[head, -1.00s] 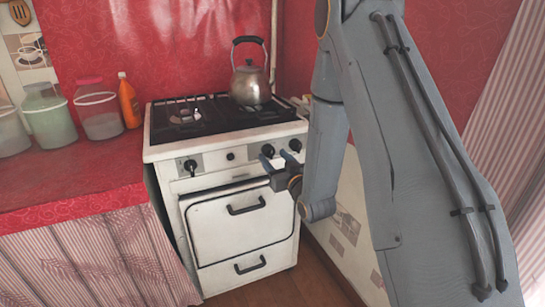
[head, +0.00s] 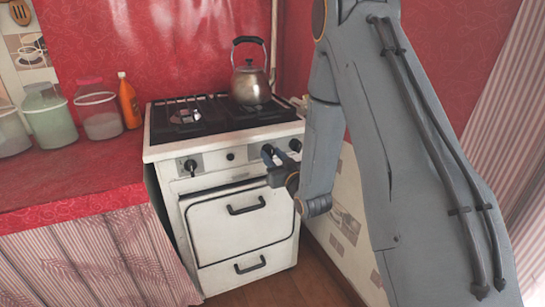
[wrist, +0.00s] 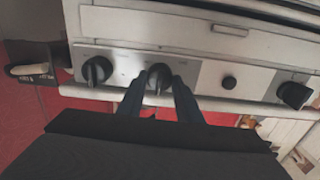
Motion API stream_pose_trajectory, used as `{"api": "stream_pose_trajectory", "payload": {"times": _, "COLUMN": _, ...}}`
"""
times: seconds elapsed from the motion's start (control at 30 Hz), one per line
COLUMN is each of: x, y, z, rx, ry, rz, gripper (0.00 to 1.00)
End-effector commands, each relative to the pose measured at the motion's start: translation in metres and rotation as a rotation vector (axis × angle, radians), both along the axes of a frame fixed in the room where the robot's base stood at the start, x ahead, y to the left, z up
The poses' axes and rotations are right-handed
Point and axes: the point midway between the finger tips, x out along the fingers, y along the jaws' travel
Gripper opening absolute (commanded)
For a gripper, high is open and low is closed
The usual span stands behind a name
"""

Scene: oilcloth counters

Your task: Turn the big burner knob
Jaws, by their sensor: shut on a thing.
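A white stove (head: 240,215) stands in the corner with black knobs along its front panel. My gripper (head: 269,155) reaches the panel from the right in the head view. In the wrist view, its dark fingers (wrist: 157,84) are on either side of a round black knob (wrist: 159,75) and shut on it. Another large knob (wrist: 97,70) is just left of it there. A small round knob (wrist: 229,82) and a large end knob (wrist: 294,94) are to the right. Labels telling which burner each knob serves are too small to read.
A metal kettle (head: 251,83) stands on the back right of the black hob. An oven door handle (head: 246,205) sticks out below the knobs. Jars and an orange bottle (head: 129,101) stand on the red counter (head: 70,180) at left. A wall is close at right.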

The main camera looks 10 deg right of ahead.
Motion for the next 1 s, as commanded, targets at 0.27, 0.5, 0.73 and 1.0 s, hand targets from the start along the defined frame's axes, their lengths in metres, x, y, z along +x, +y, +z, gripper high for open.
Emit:
{"api": "stream_pose_trajectory", "payload": {"times": 0.27, "x": -0.0005, "y": -0.0001, "z": 0.0001, "rx": 0.148, "ry": 0.026, "rz": 0.000, "gripper": 0.09}}
{"api": "stream_pose_trajectory", "payload": {"times": 0.5, "x": -0.0006, "y": -0.0001, "z": 0.0005, "rx": 0.362, "ry": 0.063, "rz": 0.000, "gripper": 0.09}}
{"api": "stream_pose_trajectory", "payload": {"times": 0.73, "x": -0.0007, "y": -0.0002, "z": 0.0001, "rx": 0.577, "ry": 0.100, "rz": -0.001, "gripper": 0.09}}
{"api": "stream_pose_trajectory", "payload": {"times": 1.0, "x": -0.0004, "y": -0.0004, "z": 0.0004, "rx": 0.831, "ry": 0.143, "rz": -0.001, "gripper": 0.09}}
